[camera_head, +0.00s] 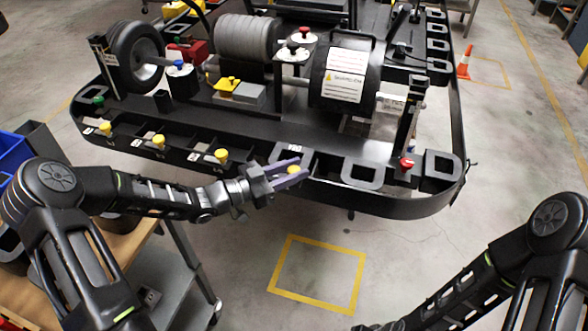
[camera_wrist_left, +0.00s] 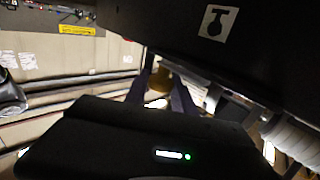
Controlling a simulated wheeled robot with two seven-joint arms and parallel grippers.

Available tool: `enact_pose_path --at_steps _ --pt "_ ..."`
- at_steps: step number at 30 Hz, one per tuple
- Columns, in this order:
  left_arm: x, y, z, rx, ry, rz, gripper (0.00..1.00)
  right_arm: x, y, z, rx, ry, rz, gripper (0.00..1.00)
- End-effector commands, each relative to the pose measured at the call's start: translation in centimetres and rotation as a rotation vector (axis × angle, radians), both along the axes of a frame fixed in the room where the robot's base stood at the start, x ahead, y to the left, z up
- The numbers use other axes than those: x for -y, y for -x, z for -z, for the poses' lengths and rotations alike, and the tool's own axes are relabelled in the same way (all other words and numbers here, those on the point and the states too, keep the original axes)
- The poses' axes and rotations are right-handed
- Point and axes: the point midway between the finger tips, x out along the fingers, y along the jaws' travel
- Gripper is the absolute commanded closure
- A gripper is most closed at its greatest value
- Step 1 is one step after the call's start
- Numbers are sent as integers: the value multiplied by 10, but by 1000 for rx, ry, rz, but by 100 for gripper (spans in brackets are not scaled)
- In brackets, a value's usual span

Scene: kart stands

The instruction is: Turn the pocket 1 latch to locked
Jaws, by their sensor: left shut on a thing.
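Yellow latch knobs line the near edge of the black kart stand (camera_head: 245,125). My left gripper (camera_head: 293,171) reaches in from the left and has its two purple fingers on either side of the rightmost yellow latch knob (camera_head: 293,170). It is shut on that knob, which also shows between the fingers in the left wrist view (camera_wrist_left: 157,92). The pocket numbers are too small to read surely, so I cannot tell which latch is pocket 1. The held latch's turn angle is mostly hidden by the fingers. My right arm is at the lower right; its gripper is out of view.
Other yellow knobs (camera_head: 221,156) stand to the left along the edge. A red knob (camera_head: 406,163) stands at the stand's right end. Motors and a wheel (camera_head: 137,57) sit on the deck. Floor in front is clear, with a yellow taped square (camera_head: 318,273).

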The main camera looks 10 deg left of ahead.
Motion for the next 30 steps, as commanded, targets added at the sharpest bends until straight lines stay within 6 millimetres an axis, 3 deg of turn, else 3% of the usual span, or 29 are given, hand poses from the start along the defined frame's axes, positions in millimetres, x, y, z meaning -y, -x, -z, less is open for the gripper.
enact_pose_path --at_steps 8,17,25,30 --pt "0 0 0 0 0 0 100 0 0 0 0 0 0 54" --pt "-1 -1 2 5 -2 26 100 0 0 6 0 0 0 54" --pt "0 -3 5 12 -6 268 100 0 0 37 2 0 1 54" --pt "0 -2 2 5 -2 383 100 0 -1 45 3 0 1 54"
